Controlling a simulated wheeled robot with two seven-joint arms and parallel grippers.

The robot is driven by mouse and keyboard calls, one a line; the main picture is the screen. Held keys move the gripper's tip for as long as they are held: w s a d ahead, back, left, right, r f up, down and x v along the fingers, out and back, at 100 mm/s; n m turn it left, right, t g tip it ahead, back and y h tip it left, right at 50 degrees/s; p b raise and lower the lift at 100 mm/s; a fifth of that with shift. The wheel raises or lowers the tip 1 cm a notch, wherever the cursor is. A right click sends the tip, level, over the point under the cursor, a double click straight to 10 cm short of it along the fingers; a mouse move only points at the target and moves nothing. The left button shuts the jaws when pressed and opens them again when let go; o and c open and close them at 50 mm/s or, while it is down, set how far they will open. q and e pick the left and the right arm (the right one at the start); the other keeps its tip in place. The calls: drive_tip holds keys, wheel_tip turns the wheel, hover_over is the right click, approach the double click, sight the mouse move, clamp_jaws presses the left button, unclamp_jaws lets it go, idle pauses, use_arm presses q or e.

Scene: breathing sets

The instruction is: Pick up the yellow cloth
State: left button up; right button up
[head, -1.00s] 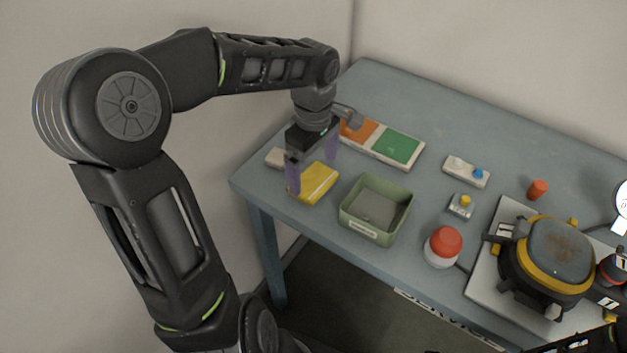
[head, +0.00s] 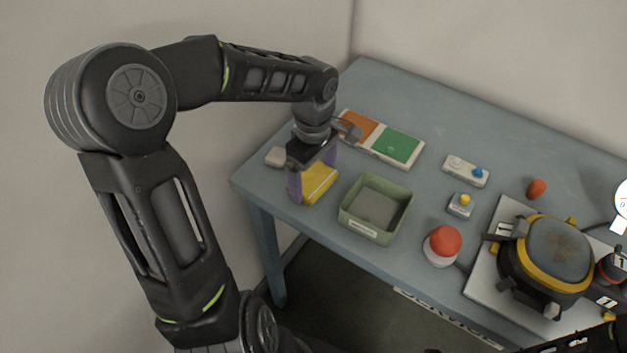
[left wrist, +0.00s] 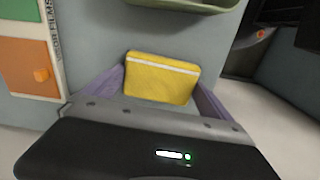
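The yellow cloth (head: 319,183) is a folded rectangle lying flat on the table's near left part, beside the green bin. In the left wrist view the cloth (left wrist: 162,80) shows a pale stripe near its far edge. My left gripper (head: 314,182) points down over it with its purple fingers apart. One finger is at each side of the cloth, very close to its edges in the left wrist view (left wrist: 160,86). Whether they touch it I cannot tell. The gripper body hides part of the cloth in the head view. My right gripper is not in view.
A green bin (head: 364,234) stands right of the cloth. A white block (head: 277,157) lies to its left. An orange and green board (head: 398,147) lies behind. A red-domed button (head: 444,243) and a yellow-ringed device (head: 557,255) are further right. The table's front edge is close.

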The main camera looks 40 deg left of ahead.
sight(314, 179)
use_arm(q)
drive_tip(key=c, duration=0.7)
drive_tip(key=shift+r, duration=0.1)
drive_tip(key=shift+c, duration=0.2)
wheel_tip(314, 179, up, 10)
idle(0.5)
drive_tip(key=o, duration=0.8)
drive_tip(key=c, duration=0.6)
drive_tip(key=shift+c, duration=0.2)
